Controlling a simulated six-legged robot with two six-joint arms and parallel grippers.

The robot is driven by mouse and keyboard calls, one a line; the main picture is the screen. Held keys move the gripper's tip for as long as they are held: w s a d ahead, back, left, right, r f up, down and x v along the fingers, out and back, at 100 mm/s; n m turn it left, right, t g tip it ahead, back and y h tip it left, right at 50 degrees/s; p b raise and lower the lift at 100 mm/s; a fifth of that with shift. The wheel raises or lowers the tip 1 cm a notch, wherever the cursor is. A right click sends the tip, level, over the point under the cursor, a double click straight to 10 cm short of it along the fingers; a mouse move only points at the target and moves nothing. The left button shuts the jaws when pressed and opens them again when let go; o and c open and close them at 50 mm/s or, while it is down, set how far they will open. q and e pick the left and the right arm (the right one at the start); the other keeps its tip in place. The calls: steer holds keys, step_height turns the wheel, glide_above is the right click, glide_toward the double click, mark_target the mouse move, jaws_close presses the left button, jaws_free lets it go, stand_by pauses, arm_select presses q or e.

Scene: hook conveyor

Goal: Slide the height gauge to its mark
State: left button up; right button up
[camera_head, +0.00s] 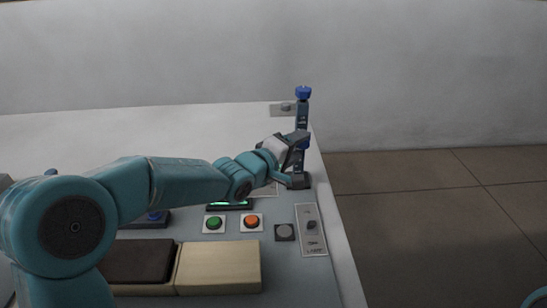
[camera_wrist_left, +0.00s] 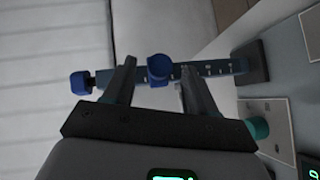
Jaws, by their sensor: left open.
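The height gauge (camera_head: 302,112) is a dark blue upright post with a blue knob on top, at the far right corner of the panel. Its dark base (camera_head: 298,182) rests on the panel. In the left wrist view the post (camera_wrist_left: 218,68) lies across the picture, with a numbered scale. Its blue slider (camera_wrist_left: 159,67) shows between my left fingers. My left gripper (camera_head: 303,140) is at the post around mid-height. It is open, one finger (camera_wrist_left: 121,82) on each side of the slider; contact cannot be told. The mark cannot be made out. My right gripper is out of view.
A green button (camera_head: 214,223), an orange button (camera_head: 251,221), a grey button (camera_head: 284,232) and a switch plate (camera_head: 311,231) are on the panel below my left arm. A brown and cream block (camera_head: 218,267) lies nearer. The panel's right edge runs close by the gauge.

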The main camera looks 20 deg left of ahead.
arm_select(q)
steer(key=v, duration=1.4)
steer(key=shift+s+p, duration=0.15)
steer(key=shift+p, duration=0.25)
